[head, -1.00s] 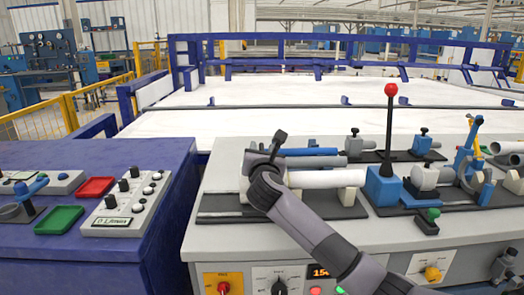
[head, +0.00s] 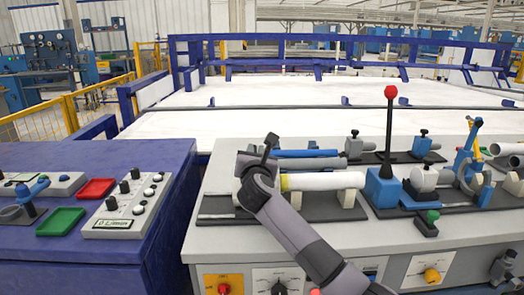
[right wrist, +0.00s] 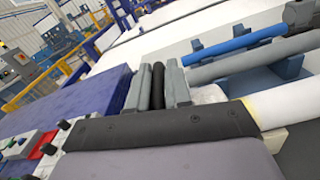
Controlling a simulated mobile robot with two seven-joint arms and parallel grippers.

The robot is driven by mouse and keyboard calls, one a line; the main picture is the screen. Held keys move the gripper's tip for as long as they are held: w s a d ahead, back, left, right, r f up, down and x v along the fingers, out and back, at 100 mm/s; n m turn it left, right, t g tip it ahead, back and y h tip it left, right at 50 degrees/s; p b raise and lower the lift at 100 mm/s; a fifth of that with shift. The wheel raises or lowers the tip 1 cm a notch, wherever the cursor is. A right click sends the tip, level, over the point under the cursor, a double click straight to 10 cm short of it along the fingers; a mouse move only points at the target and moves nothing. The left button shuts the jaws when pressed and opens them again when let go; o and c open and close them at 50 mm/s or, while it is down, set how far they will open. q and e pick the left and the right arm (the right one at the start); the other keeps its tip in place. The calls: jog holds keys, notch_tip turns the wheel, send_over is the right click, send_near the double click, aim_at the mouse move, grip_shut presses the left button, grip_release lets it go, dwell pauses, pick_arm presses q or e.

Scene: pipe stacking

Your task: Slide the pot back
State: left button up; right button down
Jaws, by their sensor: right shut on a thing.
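A white pipe (head: 325,180) lies level on supports at the grey bench, with a yellowish band (head: 284,183) at its left end. My right gripper (head: 270,147) is left of that end. In the right wrist view its two grey fingers (right wrist: 158,88) are shut on a dark upright handle (right wrist: 158,78). A pale body (head: 243,163), likely the pot, shows behind my gripper, mostly hidden by my arm. The pipe end (right wrist: 250,112) appears clear of it, with a gap. My left gripper is in neither view.
Blue and grey pipes (head: 307,154) lie behind the white pipe. A blue clamp block with a red-knobbed lever (head: 383,186) stands to the right. A dark rail plate (head: 217,207) lies left of my gripper. A blue console with buttons (head: 125,210) stands further left.

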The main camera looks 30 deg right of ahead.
jog(key=shift+w+a+r, duration=0.25)
jog(key=shift+w+a, duration=0.2)
jog(key=shift+a, duration=0.35)
jog(key=w+a+b, duration=0.1)
jog(key=w+a, duration=0.2)
jog(key=a, duration=0.2)
jog(key=shift+w+a+b, duration=0.2)
jog(key=shift+a+b, duration=0.1)
jog(key=shift+a, duration=0.1)
jog(key=c, duration=1.4)
grip_release()
jog(key=shift+o, duration=1.3)
jog(key=shift+w+a+f, duration=0.1)
jog(key=shift+w+a, duration=0.05)
jog(key=shift+a, duration=0.05)
jog(key=shift+d+f, duration=0.1)
jog(key=shift+f, duration=0.05)
